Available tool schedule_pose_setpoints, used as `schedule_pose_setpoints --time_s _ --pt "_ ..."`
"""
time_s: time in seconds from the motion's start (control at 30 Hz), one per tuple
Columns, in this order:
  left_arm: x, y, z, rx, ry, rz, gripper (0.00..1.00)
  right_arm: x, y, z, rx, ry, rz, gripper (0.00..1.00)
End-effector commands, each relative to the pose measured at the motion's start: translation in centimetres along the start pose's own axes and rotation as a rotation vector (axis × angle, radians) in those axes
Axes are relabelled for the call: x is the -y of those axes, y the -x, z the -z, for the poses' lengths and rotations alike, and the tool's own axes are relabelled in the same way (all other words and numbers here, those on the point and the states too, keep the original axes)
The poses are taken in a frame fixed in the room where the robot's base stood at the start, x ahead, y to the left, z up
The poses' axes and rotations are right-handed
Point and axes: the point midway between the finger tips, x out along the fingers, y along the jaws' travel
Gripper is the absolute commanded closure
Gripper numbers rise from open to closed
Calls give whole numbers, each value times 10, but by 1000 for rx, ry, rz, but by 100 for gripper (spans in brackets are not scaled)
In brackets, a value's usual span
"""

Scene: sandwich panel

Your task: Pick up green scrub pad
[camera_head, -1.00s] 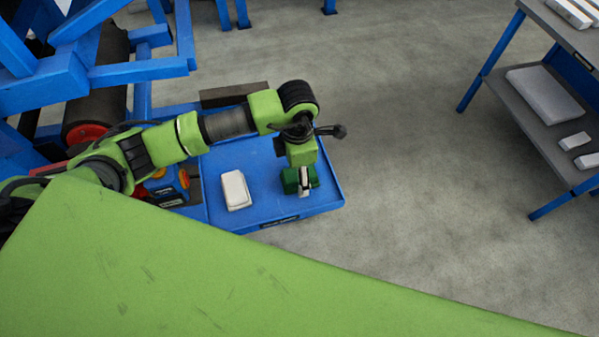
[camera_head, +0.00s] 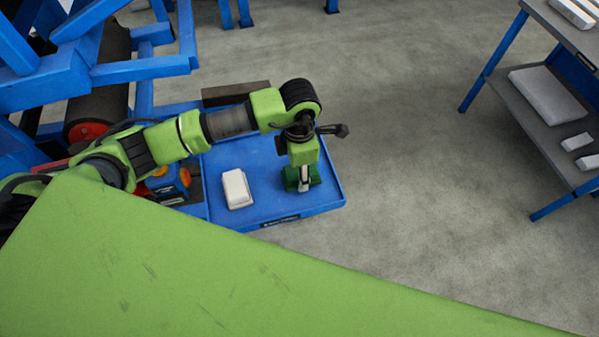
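The green scrub pad (camera_head: 314,176) is at the right end of the blue tray (camera_head: 262,160), below my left arm's wrist. My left gripper (camera_head: 304,186) points down at the pad, and a pale finger shows in front of it, with green on both sides. The pad is partly hidden by the gripper. Whether the fingers are closed on it, and whether it touches the tray, I cannot tell. My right gripper is not in view.
A white pad-like block (camera_head: 237,188) lies on the tray to the left of the green pad. Colored items (camera_head: 168,184) stand farther left, partly behind my arm. A grey-topped shelf (camera_head: 545,110) stands at the right. Open floor lies between.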

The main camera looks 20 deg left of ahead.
Motion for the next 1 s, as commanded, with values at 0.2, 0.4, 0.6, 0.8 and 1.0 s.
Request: schedule_pose_setpoints --time_s 0.2,0.4,0.6,0.8,1.0 --pt "10 32 2 5 -4 -3 80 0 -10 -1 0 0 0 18" --pt "48 79 14 7 -7 -6 80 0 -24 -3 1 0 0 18" --pt "95 100 30 5 -7 -4 80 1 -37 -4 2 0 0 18" --pt "123 116 39 3 -3 -3 80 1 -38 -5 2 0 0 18" --pt "133 120 43 0 0 -1 80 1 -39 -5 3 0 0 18"
